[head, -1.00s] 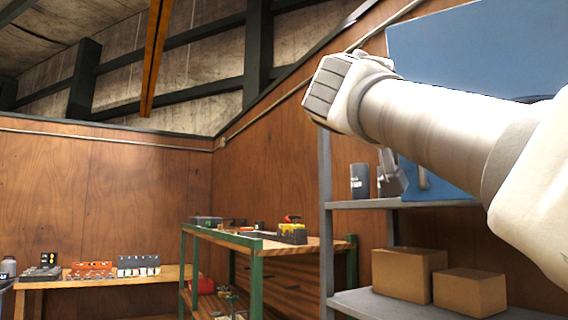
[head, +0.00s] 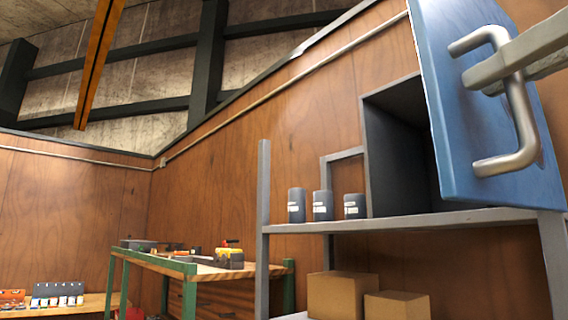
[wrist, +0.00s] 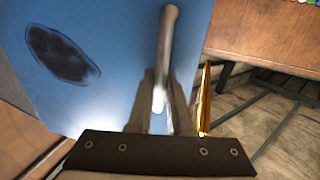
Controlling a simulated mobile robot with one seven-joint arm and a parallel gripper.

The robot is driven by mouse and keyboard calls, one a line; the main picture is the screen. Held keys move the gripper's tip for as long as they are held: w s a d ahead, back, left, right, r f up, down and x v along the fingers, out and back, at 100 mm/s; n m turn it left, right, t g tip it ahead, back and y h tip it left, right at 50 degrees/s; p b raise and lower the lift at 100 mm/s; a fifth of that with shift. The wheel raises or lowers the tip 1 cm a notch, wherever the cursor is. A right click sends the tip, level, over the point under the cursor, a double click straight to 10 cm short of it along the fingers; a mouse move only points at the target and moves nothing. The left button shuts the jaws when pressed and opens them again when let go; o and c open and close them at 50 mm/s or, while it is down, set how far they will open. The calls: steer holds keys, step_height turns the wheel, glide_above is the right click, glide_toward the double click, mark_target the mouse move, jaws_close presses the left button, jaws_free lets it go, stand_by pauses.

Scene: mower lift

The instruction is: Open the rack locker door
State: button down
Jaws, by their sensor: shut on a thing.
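The rack locker is a dark grey box (head: 398,150) on the rack's upper shelf. Its blue door (head: 452,110) stands swung out from the box, and the dark inside shows between them. The door's silver handle (head: 520,110) is at the upper right of the head view. My gripper (head: 490,80) reaches in from the right edge, with its fingers at the handle. In the wrist view the fingers of my gripper (wrist: 158,105) are closed around the handle (wrist: 167,50), in front of the blue door (wrist: 105,30). A dark oval mark (wrist: 62,53) is on the door's face.
Several grey cans (head: 322,206) stand on the grey shelf (head: 400,222) left of the locker. Cardboard boxes (head: 342,295) sit on the shelf below. A green-framed workbench (head: 190,268) with tools stands to the left.

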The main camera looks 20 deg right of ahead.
steer(key=s+d+n+g+y+p, duration=0.2)
steer(key=s+d+n+y+p, duration=0.2)
steer(key=s+d+y, duration=0.3)
steer(key=shift+s+d+n+p, duration=0.2)
steer(key=shift+s+n+p, duration=0.35)
steer(key=shift+s, duration=1.45)
steer(key=c, duration=0.8)
jaws_free()
steer(key=shift+c, duration=0.2)
steer(key=p+v, duration=0.8)
steer(key=v, duration=0.9)
steer(key=shift+s+d+f, duration=0.1)
steer(key=shift+s, duration=0.1)
